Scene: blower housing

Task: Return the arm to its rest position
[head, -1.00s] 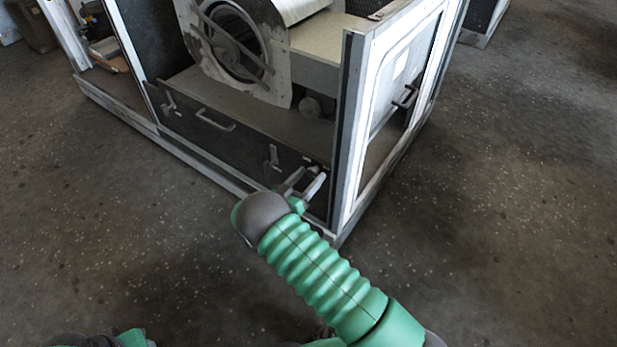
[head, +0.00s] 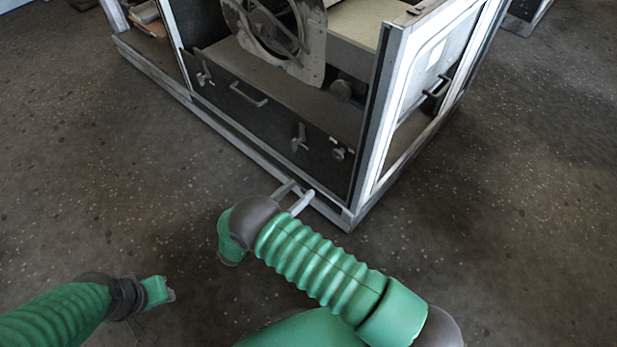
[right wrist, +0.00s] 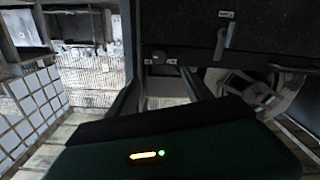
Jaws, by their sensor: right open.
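My right gripper (head: 304,188) is open and empty in the head view, in front of the blower housing's (head: 230,133) lower front corner. Its two grey fingers point toward the housing frame, and I cannot tell the exact gap. In the right wrist view the fingers of my right gripper (right wrist: 163,80) are spread with nothing between them. My left arm (head: 60,312) comes in at the lower left. Its green end piece (head: 157,290) hangs over bare floor, and its fingers cannot be made out.
The housing's dark front panel carries a handle (head: 248,95), a latch (head: 299,138) and a knob (head: 338,153). A round blower (head: 285,35) sits above it. A light frame post (head: 376,125) stands at the near corner. The floor (head: 520,260) is clear at right and left.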

